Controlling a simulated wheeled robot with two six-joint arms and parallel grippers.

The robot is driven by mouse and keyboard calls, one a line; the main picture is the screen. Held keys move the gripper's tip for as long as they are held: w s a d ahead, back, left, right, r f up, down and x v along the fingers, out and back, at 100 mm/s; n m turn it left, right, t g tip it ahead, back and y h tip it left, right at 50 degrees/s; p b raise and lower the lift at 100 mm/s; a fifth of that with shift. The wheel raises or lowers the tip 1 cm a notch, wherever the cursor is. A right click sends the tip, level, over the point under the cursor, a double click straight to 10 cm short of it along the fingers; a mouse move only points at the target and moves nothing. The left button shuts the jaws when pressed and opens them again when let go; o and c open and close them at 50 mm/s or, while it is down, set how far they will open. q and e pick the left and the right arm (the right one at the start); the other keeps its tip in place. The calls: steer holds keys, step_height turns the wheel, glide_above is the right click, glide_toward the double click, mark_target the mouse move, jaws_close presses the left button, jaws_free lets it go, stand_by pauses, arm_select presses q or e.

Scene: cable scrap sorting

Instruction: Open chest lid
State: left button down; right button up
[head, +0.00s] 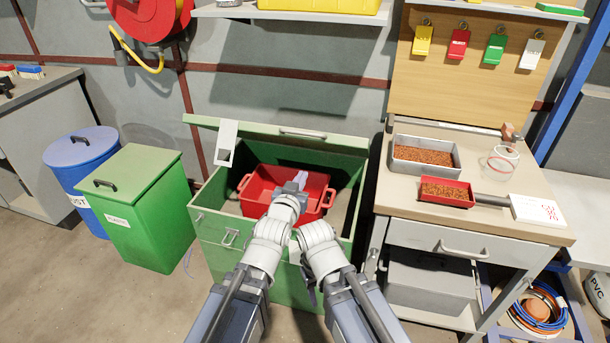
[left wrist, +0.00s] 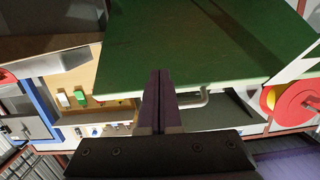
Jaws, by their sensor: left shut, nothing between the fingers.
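The green chest (head: 222,228) stands in the middle with its lid (head: 262,134) raised at the back and its inside visible. A metal handle (head: 303,132) is on the lid's edge. In the left wrist view the green lid (left wrist: 200,45) fills the upper middle, with the handle (left wrist: 192,101) near its edge. My left gripper (head: 301,179) is over the chest opening, in front of the lid. Its fingers (left wrist: 158,100) are closed together with nothing between them. My right arm is folded at the chest's front; its fingers cannot be made out.
A red crate (head: 256,192) sits inside the chest. A white plate (head: 226,142) is at the lid's left. A green bin (head: 150,215) and a blue drum (head: 80,150) stand left. A workbench (head: 405,208) with trays is close on the right. A shelf (head: 290,15) hangs above.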

arm_select(q)
steer(key=s+f+t+h+b, duration=0.1)
steer(key=t+b, duration=0.2)
steer(key=b, duration=0.3)
steer(key=s+a+f+t+h+b, duration=0.1)
steer(key=s+t+b, duration=0.1)
steer(key=b, duration=0.4)
steer(key=s+a+f+t+h+b, duration=0.1)
steer(key=t+b, duration=0.3)
steer(key=b, duration=0.2)
steer(key=shift+s, duration=0.2)
arm_select(e)
step_height(320, 180, down, 20)
steer(key=shift+f, duration=0.2)
